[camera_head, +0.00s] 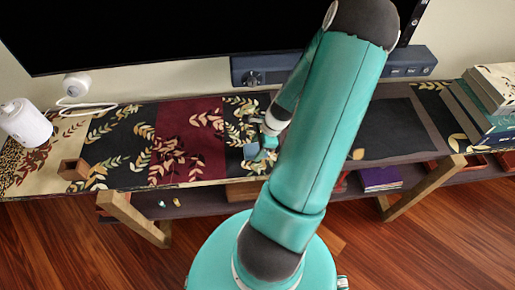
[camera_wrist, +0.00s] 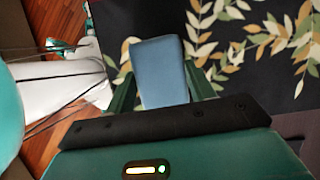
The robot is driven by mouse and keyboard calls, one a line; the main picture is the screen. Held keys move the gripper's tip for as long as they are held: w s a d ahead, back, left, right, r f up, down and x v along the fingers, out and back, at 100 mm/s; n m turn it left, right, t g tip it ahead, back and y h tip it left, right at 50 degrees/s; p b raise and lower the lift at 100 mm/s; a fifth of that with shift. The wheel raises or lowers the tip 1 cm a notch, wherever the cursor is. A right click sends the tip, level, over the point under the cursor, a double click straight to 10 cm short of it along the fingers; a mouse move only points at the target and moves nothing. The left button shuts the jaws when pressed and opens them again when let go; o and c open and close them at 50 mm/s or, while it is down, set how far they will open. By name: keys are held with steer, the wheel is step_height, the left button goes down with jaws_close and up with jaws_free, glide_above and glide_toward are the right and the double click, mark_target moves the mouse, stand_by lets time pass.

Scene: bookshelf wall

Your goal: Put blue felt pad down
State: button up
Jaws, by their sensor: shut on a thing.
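The blue felt pad (camera_wrist: 160,72) is a flat blue-grey piece between the two green fingers of my gripper (camera_wrist: 163,90) in the wrist view. My gripper is shut on it. In the head view the pad (camera_head: 251,150) shows small beside my gripper (camera_head: 262,148), over the front part of the leaf-patterned runner (camera_head: 192,125) on the long shelf top. I cannot tell whether the pad touches the surface. My arm hides part of the shelf to the right.
A brown wooden block (camera_head: 74,169) and a white cylinder (camera_head: 25,122) stand at the left. A dark soundbar (camera_head: 405,64) lies along the back under a black screen (camera_head: 150,32). Books (camera_head: 486,105) are stacked at the right. The burgundy part of the runner is clear.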

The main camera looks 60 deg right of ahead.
steer(key=shift+f, duration=0.5)
steer(key=shift+f, duration=0.1)
steer(key=o, duration=1)
steer(key=shift+o, duration=0.2)
steer(key=shift+f, duration=0.1)
steer(key=v, duration=1.4)
step_height(320, 180, up, 7)
steer(key=n+g+h, duration=0.1)
steer(key=n, duration=0.5)
glide_above(247, 151)
steer(key=w+a+r+n+h, duration=0.2)
steer(key=w+a+r+n, duration=0.2)
steer(key=a+r+n, duration=0.55)
steer(key=s+a+r+n+t, duration=0.1)
steer(key=a+r+n, duration=0.3)
steer(key=a, duration=0.5)
steer(key=s+a+r+n+t, duration=0.2)
steer(key=s+a+r+n, duration=0.1)
steer(key=a+n, duration=0.5)
steer(key=shift+a+r, duration=0.4)
steer(key=shift+a, duration=0.2)
